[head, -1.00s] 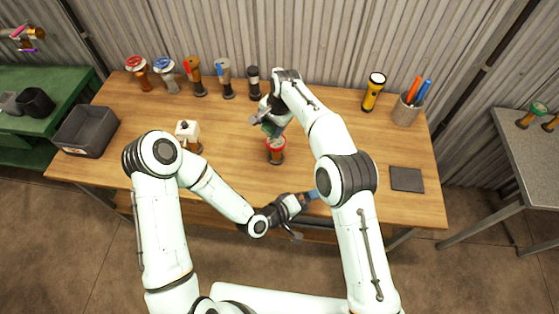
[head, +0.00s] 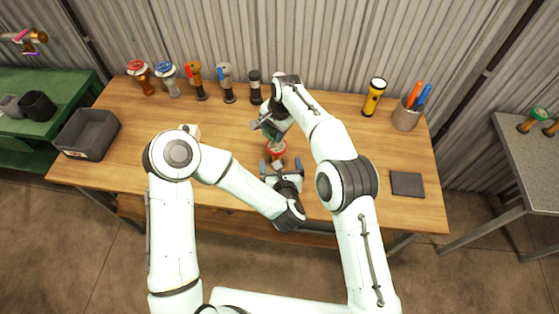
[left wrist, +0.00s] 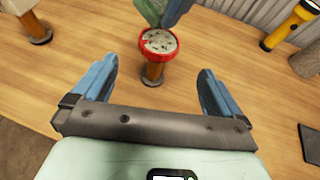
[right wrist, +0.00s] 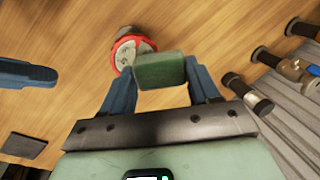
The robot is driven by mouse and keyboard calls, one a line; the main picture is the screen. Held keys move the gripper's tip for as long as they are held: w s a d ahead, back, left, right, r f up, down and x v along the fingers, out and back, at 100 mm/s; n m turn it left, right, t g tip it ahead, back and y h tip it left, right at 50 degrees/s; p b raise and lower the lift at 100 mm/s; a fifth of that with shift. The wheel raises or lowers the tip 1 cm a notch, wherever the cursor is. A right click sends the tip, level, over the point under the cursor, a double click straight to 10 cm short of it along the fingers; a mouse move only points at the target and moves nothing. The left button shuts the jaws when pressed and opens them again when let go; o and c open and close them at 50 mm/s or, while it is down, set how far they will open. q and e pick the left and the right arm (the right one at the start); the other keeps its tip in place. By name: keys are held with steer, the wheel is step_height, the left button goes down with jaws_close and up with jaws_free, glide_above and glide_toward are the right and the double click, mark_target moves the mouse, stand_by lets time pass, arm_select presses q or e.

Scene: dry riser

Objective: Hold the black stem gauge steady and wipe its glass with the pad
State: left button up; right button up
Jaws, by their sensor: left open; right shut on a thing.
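A gauge with a red rim (head: 277,149) stands upright on the table. Its speckled dial (left wrist: 158,42) and brown stem (left wrist: 153,75) show in the left wrist view; the stem looks brown, not black. My left gripper (head: 281,166) is open and empty on the near side of the gauge, its fingers (left wrist: 155,88) spread to either side of the stem, not touching it. My right gripper (right wrist: 163,88) is shut on a green pad (right wrist: 160,70). It holds the pad just over the far edge of the dial; I cannot tell whether they touch.
A black-and-pale fitting (head: 255,87) stands behind, in a row with several valves (head: 196,78). A grey bin (head: 88,134) is at the left. A yellow flashlight (head: 374,97), a pen cup (head: 407,115) and a dark mat (head: 407,184) are at the right.

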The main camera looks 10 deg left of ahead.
mark_target(277, 149)
arm_select(q)
steer(key=x, duration=1.2)
steer(key=shift+s, duration=0.1)
steer(key=c, duration=1.3)
steer(key=shift+c, duration=0.2)
